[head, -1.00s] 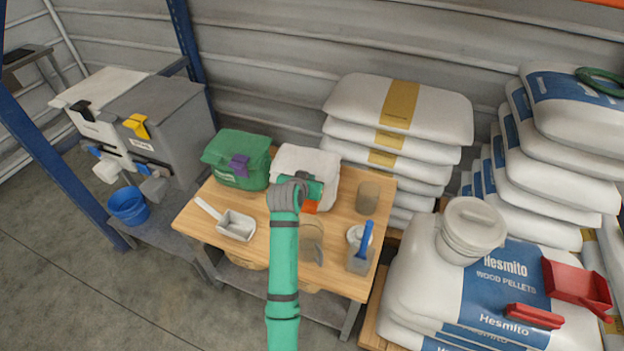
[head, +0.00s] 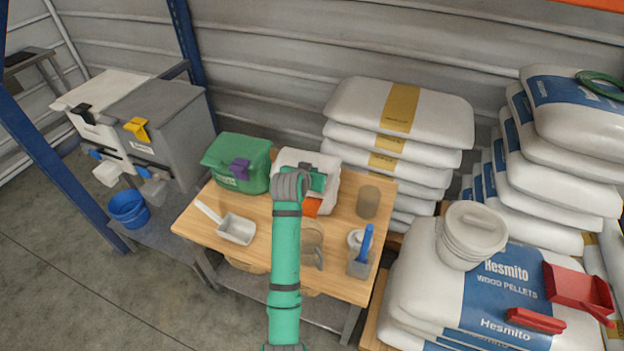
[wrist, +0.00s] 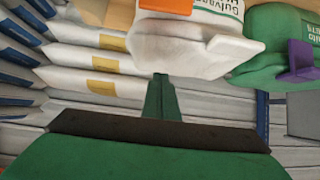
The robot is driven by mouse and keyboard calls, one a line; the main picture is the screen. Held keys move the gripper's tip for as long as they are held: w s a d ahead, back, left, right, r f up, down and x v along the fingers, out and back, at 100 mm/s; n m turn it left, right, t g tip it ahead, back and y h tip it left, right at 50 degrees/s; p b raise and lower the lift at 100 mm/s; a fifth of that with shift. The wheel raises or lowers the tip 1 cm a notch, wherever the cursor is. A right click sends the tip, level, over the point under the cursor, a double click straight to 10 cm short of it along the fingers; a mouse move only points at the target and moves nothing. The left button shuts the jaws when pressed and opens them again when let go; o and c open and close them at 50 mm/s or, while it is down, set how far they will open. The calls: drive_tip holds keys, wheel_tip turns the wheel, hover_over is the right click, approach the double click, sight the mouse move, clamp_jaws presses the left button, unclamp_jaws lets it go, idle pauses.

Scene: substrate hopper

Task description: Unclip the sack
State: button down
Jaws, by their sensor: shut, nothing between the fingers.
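A white sack (head: 290,160) stands on the wooden table, partly hidden behind my arm. The head view hides the fingertips.
The wooden table (head: 190,224) also holds a scoop (head: 236,229), a clear jug (head: 312,240), a beaker (head: 368,201) and a blue-handled brush (head: 366,240). A grey hopper (head: 175,110) stands left. Stacked sacks (head: 400,105) stand behind and right.

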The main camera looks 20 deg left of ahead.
drive_tip(key=s, duration=1)
drive_tip(key=shift+r, duration=0.35)
drive_tip(key=shift+w, duration=0.15)
